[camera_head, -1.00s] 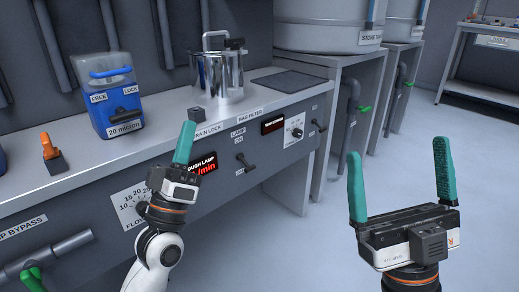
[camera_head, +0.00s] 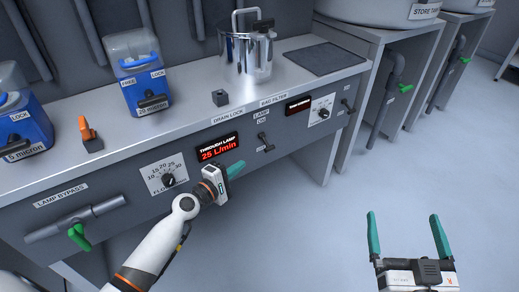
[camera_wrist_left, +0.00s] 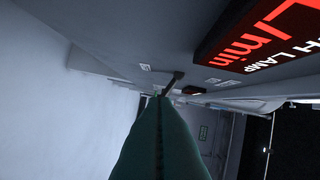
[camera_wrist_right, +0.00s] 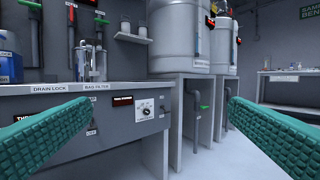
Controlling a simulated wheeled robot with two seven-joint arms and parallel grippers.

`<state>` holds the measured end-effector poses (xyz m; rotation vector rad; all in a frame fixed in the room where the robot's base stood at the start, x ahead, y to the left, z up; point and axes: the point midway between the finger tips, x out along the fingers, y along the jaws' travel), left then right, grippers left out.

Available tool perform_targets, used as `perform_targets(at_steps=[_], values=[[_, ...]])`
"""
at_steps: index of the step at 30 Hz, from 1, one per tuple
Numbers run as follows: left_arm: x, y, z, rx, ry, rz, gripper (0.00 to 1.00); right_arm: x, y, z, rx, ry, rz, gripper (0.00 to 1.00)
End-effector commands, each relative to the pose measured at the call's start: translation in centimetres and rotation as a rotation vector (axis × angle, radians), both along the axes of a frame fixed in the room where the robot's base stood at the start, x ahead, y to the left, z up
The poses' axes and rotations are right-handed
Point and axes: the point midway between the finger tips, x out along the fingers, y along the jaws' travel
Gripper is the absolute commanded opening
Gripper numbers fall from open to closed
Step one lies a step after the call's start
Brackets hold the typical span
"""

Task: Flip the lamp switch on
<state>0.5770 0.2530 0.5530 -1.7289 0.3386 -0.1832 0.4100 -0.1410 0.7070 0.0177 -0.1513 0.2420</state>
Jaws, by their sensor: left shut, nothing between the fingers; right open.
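The lamp switch (camera_head: 265,143) is a small dark lever on the grey front panel, under the LAMP and ON labels. It also shows in the left wrist view as a dark lever (camera_wrist_left: 175,80) just beyond the fingertips. My left gripper (camera_head: 236,168) is shut and empty, with its teal fingers together. It is in front of the panel below the red display, left of and a little lower than the switch, and looks apart from it. My right gripper (camera_head: 408,235) is open and empty over the floor at the right, far from the switch.
The red THROUGH LAMP display (camera_head: 218,148) reads 25 L/min above my left gripper. A dial (camera_head: 168,180) and a bypass pipe with a green handle (camera_head: 78,236) lie left. A steel pot (camera_head: 247,55) and blue filter units (camera_head: 146,90) stand on the counter.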

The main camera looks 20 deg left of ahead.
Motion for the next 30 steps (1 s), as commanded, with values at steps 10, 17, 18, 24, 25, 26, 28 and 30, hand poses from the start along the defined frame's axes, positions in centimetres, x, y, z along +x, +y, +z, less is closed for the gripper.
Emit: perform_targets(at_steps=[10,17,18,24,25,26,28,30], values=[[4.0,-1.4,-0.2,0.000,-0.004,0.001,0.00,-0.1,0.1,1.0,0.019,-0.071,0.004,0.99],[7.8,-2.7,-0.5,0.000,-0.003,0.000,0.00,-0.8,0.4,3.4,0.062,-0.232,0.014,0.99],[8.2,-2.9,-0.6,0.000,-0.003,0.000,0.00,-1.0,0.4,3.8,0.070,-0.259,0.015,0.99],[9.4,-3.3,-0.6,0.000,-0.002,0.000,0.00,-1.5,0.4,5.0,0.093,-0.338,0.020,0.99],[9.4,-3.3,-0.6,0.001,-0.003,0.000,0.00,-1.6,0.4,5.0,0.094,-0.341,0.020,0.99],[9.5,-3.3,-0.6,0.001,-0.003,0.000,0.00,-1.6,0.4,5.1,0.094,-0.344,0.021,0.99],[9.5,-3.3,-0.6,0.001,-0.003,0.000,0.00,-1.6,0.4,5.2,0.095,-0.348,0.021,0.99],[9.5,-3.3,-0.6,0.001,-0.003,0.000,0.00,-1.6,0.4,5.2,0.095,-0.348,0.021,0.99]])
